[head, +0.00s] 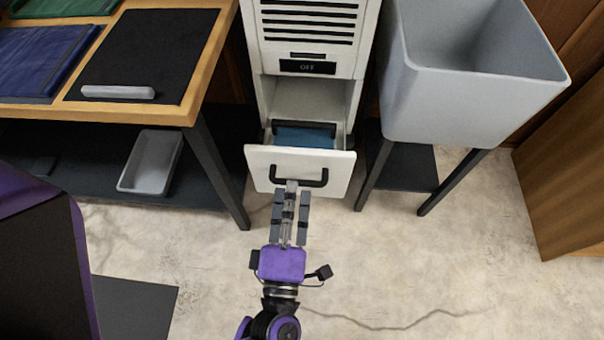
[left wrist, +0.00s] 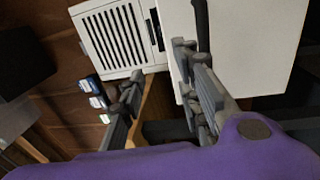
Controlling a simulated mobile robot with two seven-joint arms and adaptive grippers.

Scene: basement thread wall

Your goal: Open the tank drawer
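The tank drawer (head: 265,165) at the bottom of the white cabinet stands pulled partly out, its front panel tilted toward me. A dark handle (head: 315,183) is on the front. Inside, a blue surface (head: 303,138) shows under a dark bar. My left gripper (head: 291,190) is in front of the drawer with its fingers spread and its tips overlapping the handle in the head view. In the left wrist view, the handle (left wrist: 203,25) meets the fingers on the right, and the other finger is apart. Contact with the handle is unclear. My right gripper is not in view.
A grey sink (head: 440,105) on dark legs stands right of the cabinet. A wooden workbench (head: 190,95) stands left, with a grey bin (head: 151,163) on its lower shelf. A wooden cabinet (head: 565,165) is at the far right. The floor (head: 430,265) in front is clear.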

